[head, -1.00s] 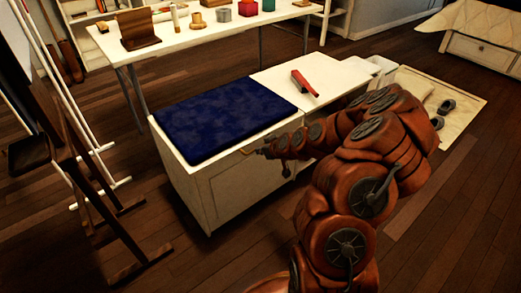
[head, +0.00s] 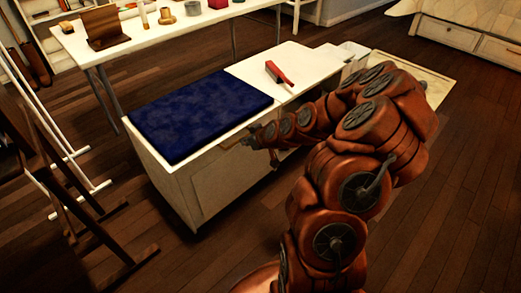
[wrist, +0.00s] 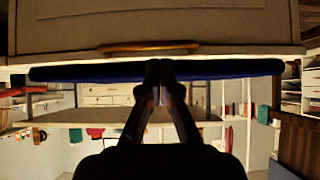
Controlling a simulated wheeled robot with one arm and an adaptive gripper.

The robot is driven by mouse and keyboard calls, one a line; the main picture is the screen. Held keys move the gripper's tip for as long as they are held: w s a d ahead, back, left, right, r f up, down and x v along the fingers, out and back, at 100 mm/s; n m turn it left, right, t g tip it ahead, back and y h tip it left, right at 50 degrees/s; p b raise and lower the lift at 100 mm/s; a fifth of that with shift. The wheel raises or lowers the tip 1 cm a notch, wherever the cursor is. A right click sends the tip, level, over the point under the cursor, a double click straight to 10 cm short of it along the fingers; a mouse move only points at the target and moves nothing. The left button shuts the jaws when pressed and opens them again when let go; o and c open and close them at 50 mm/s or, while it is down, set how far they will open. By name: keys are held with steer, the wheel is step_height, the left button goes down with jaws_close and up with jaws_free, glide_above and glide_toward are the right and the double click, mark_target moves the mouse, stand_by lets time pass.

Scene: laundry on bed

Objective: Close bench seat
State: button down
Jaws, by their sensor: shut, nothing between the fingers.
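The bench (head: 185,185) is a white box with a dark blue cushioned seat (head: 200,114) lying flat across its left part. In the wrist view, which looks upside down, the seat shows as a thin blue strip (wrist: 90,72) below the bench's front panel (wrist: 200,22). A tan handle (wrist: 150,48) is on that front panel near the top edge. My gripper (wrist: 160,68) is shut and empty, with its fingertips overlapping the seat's front edge in that view; I cannot tell if they touch it. In the head view my gripper (head: 248,142) is small beside the bench's front edge.
A red-handled brush (head: 276,73) lies on the bench's white right part (head: 290,60). A white table (head: 150,35) with small objects stands behind. A dark wooden easel (head: 65,190) stands at the left. Wooden floor is clear in front of the bench.

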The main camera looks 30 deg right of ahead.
steer(key=s+d, duration=0.1)
steer(key=s, duration=0.6)
steer(key=shift+d+r+p, duration=0.2)
steer(key=shift+r+p, duration=0.1)
steer(key=shift+p, duration=0.1)
steer(key=shift+s, duration=0.1)
steer(key=s+a+r+g+p, duration=0.2)
steer(key=s+a+r+p, duration=0.15)
steer(key=r, duration=0.25)
steer(key=s+a+r+n+g+p, duration=0.1)
steer(key=s+a+r+g+p, duration=0.1)
steer(key=s+a+r+p, duration=0.25)
steer(key=s+a+r+g+p, duration=0.1)
steer(key=a+r+g+p, duration=0.1)
steer(key=a+r+p, duration=0.45)
steer(key=s+a+r+m+g+h+p, duration=0.1)
steer(key=s+a+r+g+p, duration=0.1)
steer(key=s+r+p, duration=0.5)
steer(key=s+a+r+m+g+p, duration=0.2)
steer(key=s+r+p, duration=0.6)
steer(key=s+r, duration=0.7)
step_height(320, 180, up, 8)
steer(key=shift+a+f+g+h, duration=0.15)
steer(key=shift+a+g+h, duration=0.3)
steer(key=shift+g, duration=0.25)
steer(key=shift+s, duration=0.1)
